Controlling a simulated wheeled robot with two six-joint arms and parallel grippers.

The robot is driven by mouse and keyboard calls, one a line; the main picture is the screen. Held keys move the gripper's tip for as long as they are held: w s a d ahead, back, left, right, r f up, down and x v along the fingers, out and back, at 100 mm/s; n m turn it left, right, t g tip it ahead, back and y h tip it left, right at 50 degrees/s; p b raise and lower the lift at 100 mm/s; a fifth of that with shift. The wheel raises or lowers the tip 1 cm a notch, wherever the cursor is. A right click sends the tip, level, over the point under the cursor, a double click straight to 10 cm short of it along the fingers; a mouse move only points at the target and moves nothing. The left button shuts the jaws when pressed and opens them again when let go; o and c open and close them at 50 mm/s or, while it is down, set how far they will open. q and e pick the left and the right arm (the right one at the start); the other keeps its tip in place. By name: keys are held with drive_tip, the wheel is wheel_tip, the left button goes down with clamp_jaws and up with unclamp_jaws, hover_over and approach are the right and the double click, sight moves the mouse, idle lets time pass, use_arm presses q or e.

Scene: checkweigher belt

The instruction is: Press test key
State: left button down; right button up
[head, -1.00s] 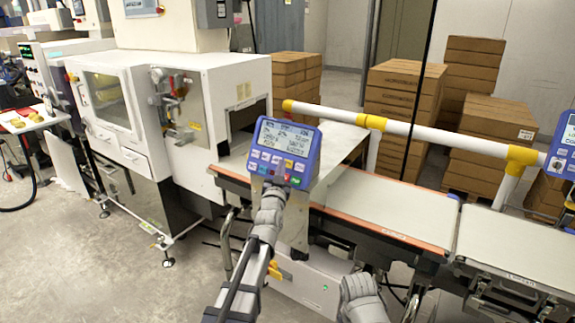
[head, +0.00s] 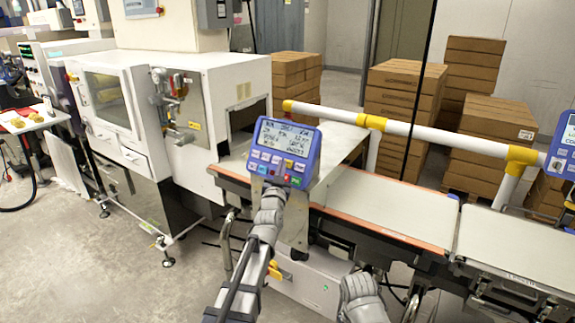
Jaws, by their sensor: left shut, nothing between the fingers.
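A blue control panel (head: 284,153) stands tilted on a post in the middle of the head view. It has a lit screen (head: 286,136) above rows of small coloured keys (head: 277,168), including a green and a red one at the lower right. The key labels are too small to read, so I cannot tell which is the test key. My left gripper (head: 271,188) is shut and empty at the panel's lower edge, just below the keys. I cannot tell whether its tips touch a key. My right gripper is not in view; only part of my right arm shows at the bottom.
A white conveyor belt (head: 388,212) runs to the right behind the panel, with a second belt section (head: 520,247) beyond it. A white rail with yellow joints (head: 415,131) crosses behind. A second blue panel (head: 564,148) is at the right edge. A white machine (head: 150,110) stands left.

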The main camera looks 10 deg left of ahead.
use_arm(q)
drive_tip(key=shift+w, duration=0.1)
idle(0.3)
drive_tip(key=shift+w+d+f, duration=0.15)
drive_tip(key=shift+w+f, duration=0.05)
drive_tip(key=shift+w, duration=0.05)
drive_tip(key=shift+w+d+f+b, duration=0.15)
drive_tip(key=shift+w+b, duration=0.2)
drive_tip(key=shift+b, duration=0.05)
idle(0.8)
idle(0.3)
drive_tip(key=shift+s+a+r+p, duration=0.25)
drive_tip(key=shift+s+r+p, duration=0.1)
drive_tip(key=shift+s, duration=0.35)
drive_tip(key=shift+s+a+r+p, duration=0.25)
drive_tip(key=shift+s+r+p, duration=0.15)
drive_tip(key=shift+s, duration=0.3)
drive_tip(key=shift+s+a+r+p, duration=0.3)
drive_tip(key=shift+s+r+p, duration=0.05)
drive_tip(key=shift+s, duration=0.35)
drive_tip(key=shift+s+a+r+p, duration=0.25)
drive_tip(key=shift+s+r+p, duration=0.15)
drive_tip(key=shift+s, duration=0.3)
